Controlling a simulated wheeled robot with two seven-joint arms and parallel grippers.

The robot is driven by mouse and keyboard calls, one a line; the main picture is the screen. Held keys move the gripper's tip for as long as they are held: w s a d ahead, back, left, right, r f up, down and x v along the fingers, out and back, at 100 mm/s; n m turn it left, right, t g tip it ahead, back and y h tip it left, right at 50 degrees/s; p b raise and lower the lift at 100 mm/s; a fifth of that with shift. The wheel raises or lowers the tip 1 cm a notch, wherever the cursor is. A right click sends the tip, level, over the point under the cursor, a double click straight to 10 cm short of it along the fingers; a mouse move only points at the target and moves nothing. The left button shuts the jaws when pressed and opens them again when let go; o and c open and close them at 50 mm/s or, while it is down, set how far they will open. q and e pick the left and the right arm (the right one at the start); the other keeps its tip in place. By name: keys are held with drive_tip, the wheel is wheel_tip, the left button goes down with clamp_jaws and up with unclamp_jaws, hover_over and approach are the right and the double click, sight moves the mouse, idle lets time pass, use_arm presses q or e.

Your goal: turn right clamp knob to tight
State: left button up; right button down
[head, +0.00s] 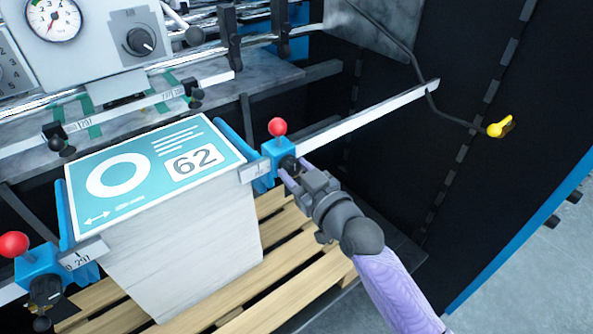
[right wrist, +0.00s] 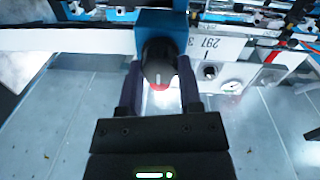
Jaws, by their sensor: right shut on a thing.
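The right clamp (head: 270,155) is a blue block on the white rail with a red ball on top. Its dark round knob (right wrist: 157,52) faces my right wrist camera and carries a pale line that looks upright in that view. My right gripper (head: 290,171) reaches it from the front right. In the right wrist view the gripper's fingers (right wrist: 160,72) stand on both sides of the knob and are shut on it. In the head view the fingers and wrist partly hide the knob. My left gripper is not in view.
A paper stack with a teal top sheet (head: 142,178) marked 62 stands on a wooden pallet (head: 290,240). The left clamp (head: 38,268) has its own red ball (head: 13,245). A yellow handle (head: 499,129) is on the dark panel at right. A gauge panel (head: 95,50) is at upper left.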

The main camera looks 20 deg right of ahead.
drive_tip(key=shift+r+m+p, duration=0.1)
drive_tip(key=shift+m+p, duration=0.2)
drive_tip(key=shift+m, duration=0.1)
drive_tip(key=shift+m+p, duration=0.7)
drive_tip(key=shift+m, duration=0.3)
drive_tip(key=m+p, duration=0.1)
drive_tip(key=m, duration=0.1)
drive_tip(key=shift+m+g, duration=0.3)
drive_tip(key=m+p, duration=0.1)
drive_tip(key=m, duration=0.1)
drive_tip(key=shift+d+m, duration=0.1)
drive_tip(key=shift+m, duration=0.3)
drive_tip(key=m, duration=0.4)
drive_tip(key=shift+p, duration=0.3)
drive_tip(key=m, duration=0.3)
drive_tip(key=shift+m+y, duration=0.3)
drive_tip(key=shift+m+g, duration=0.3)
drive_tip(key=shift+m, duration=0.6)
